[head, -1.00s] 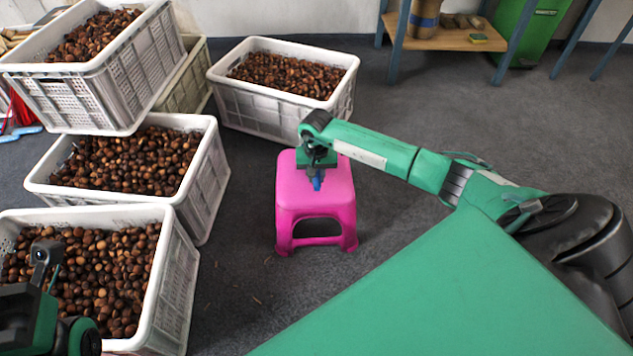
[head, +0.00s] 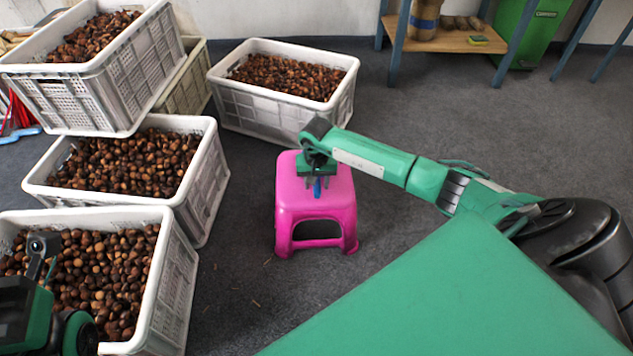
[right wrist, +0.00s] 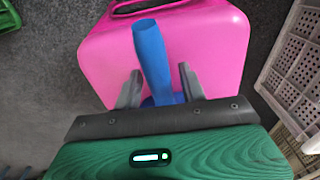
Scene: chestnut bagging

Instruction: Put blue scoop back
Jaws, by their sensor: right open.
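The blue scoop (head: 317,188) is on the pink stool (head: 292,205), mostly hidden by my right gripper in the head view. In the right wrist view its blue handle (right wrist: 151,52) points away across the pink seat (right wrist: 215,50), and part of it is hidden by the gripper. My right gripper (head: 317,185) is over the stool. Its two fingers (right wrist: 158,83) are open, one on each side of the scoop, with gaps between. My left arm shows at the lower left of the head view, over the front crate; its fingertips are not visible.
White crates of chestnuts stand on the left: a front one (head: 178,290), a middle one (head: 205,190), an upper stacked one (head: 120,95) and one behind the stool (head: 250,105). A wooden shelf (head: 450,40) and green bin (head: 530,35) stand at the back. Grey floor right of the stool is clear.

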